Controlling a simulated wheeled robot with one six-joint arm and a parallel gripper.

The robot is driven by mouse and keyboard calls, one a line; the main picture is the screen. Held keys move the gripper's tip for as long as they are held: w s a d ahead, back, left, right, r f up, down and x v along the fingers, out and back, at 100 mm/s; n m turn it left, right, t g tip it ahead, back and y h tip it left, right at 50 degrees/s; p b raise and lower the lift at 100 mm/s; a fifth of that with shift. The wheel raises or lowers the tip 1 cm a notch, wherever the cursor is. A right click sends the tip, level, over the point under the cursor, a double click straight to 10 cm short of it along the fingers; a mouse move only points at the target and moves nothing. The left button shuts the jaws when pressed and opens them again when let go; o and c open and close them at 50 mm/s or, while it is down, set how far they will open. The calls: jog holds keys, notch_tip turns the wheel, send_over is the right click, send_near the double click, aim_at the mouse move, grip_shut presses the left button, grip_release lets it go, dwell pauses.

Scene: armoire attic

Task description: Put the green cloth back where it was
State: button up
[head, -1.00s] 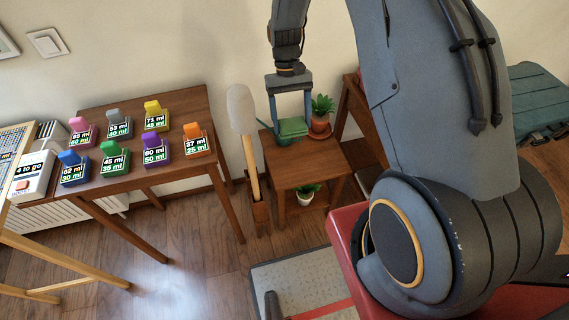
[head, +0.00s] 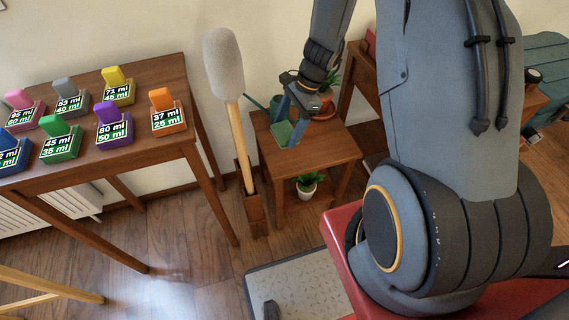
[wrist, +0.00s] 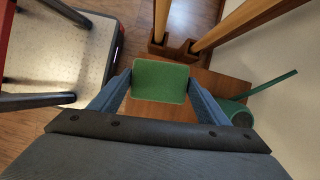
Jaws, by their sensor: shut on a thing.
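My gripper (head: 286,131) is shut on the green cloth (head: 281,134), a small flat rectangle. The cloth is held between both fingers at the left part of the small wooden side table (head: 330,148). In the wrist view the cloth (wrist: 160,82) spans the gap between my blue fingers (wrist: 160,92), near the table's edge. I cannot tell whether it touches the tabletop. A green watering can (head: 275,103) stands behind it, partly hidden by my gripper; its long spout shows in the wrist view (wrist: 268,84).
A plant in a terracotta pot (head: 322,108) stands close behind my gripper. A potted plant (head: 307,184) sits on the lower shelf. A tall padded stick (head: 226,75) stands in a wooden holder to the left. The left table (head: 150,75) carries several coloured labelled blocks.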

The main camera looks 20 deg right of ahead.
jog(key=shift+w+d+f+m+t+b, duration=0.1)
jog(key=shift+f+m+t+b, duration=0.1)
jog(key=shift+f+m, duration=0.15)
jog(key=shift+d+f+m+t+b, duration=0.1)
jog(key=shift+f+m+b, duration=0.15)
jog(key=shift+f, duration=0.15)
notch_tip(320, 180, down, 10)
jog(key=shift+r, duration=0.1)
jog(key=o, duration=1.1)
jog(key=shift+f, duration=0.2)
jog(key=shift+r, duration=0.1)
